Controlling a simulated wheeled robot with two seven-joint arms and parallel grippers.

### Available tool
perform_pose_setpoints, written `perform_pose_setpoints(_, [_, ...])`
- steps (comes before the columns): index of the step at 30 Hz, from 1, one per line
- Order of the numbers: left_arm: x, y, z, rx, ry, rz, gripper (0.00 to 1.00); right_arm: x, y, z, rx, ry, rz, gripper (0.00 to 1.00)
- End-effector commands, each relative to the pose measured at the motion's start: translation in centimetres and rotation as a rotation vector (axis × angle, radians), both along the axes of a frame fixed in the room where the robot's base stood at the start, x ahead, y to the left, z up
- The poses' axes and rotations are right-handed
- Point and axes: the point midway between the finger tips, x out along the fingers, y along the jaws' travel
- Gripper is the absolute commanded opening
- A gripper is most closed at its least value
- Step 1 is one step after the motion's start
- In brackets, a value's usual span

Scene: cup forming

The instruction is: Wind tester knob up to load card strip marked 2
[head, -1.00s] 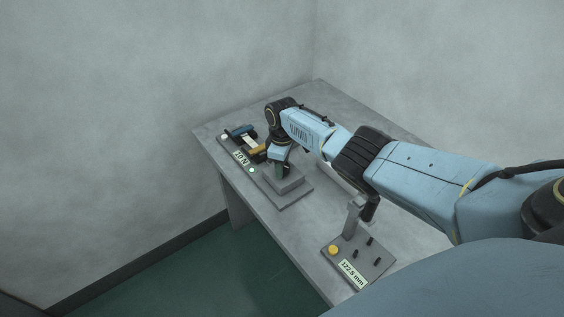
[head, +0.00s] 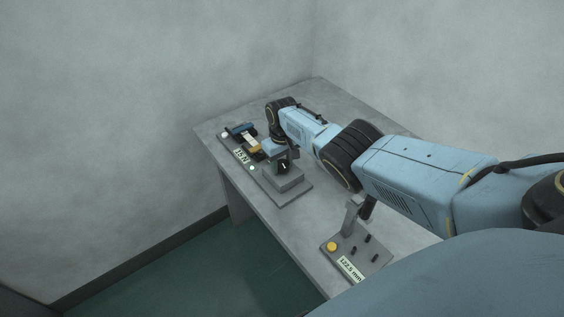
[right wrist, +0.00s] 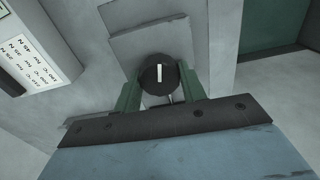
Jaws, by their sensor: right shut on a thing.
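The tester (head: 252,165) is at the far left of the grey table, with a blue part, an orange-yellow part and a pale strip between them. Its small readout (head: 241,156) shows a figure in N, too small to read surely. My right gripper (head: 282,160) is shut on the dark round knob (right wrist: 158,72), one green finger on each side. The knob's white mark points nearly straight up in the right wrist view. A printed card (right wrist: 32,62) there has several upside-down lines of figures. My left gripper is not in view.
A second device (head: 356,250) with a yellow button, several dark pegs and a "122.5 mm" readout stands at the table's near edge. My right arm passes over the table (head: 325,98). The table's back part is clear.

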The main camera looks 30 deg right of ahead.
Motion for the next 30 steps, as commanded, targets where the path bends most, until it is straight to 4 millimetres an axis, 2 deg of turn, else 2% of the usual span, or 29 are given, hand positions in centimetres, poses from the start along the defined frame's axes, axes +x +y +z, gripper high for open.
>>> perform_pose_setpoints(13, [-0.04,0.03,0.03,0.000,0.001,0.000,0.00,0.06,-0.10,0.12,-0.002,-0.001,-0.012,0.18])
perform_pose_setpoints(14, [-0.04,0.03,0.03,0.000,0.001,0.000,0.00,0.06,-0.10,0.12,-0.002,-0.001,-0.012,0.42])
perform_pose_setpoints(18, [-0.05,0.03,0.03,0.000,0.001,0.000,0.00,0.05,-0.07,0.10,-0.001,-0.001,-0.011,0.60])
perform_pose_setpoints(26, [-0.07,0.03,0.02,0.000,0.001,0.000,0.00,0.02,-0.02,0.05,0.000,-0.001,-0.010,0.63])
perform_pose_setpoints(30, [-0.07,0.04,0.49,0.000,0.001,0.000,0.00,0.01,-0.03,0.66,0.000,-0.001,-0.010,0.63])
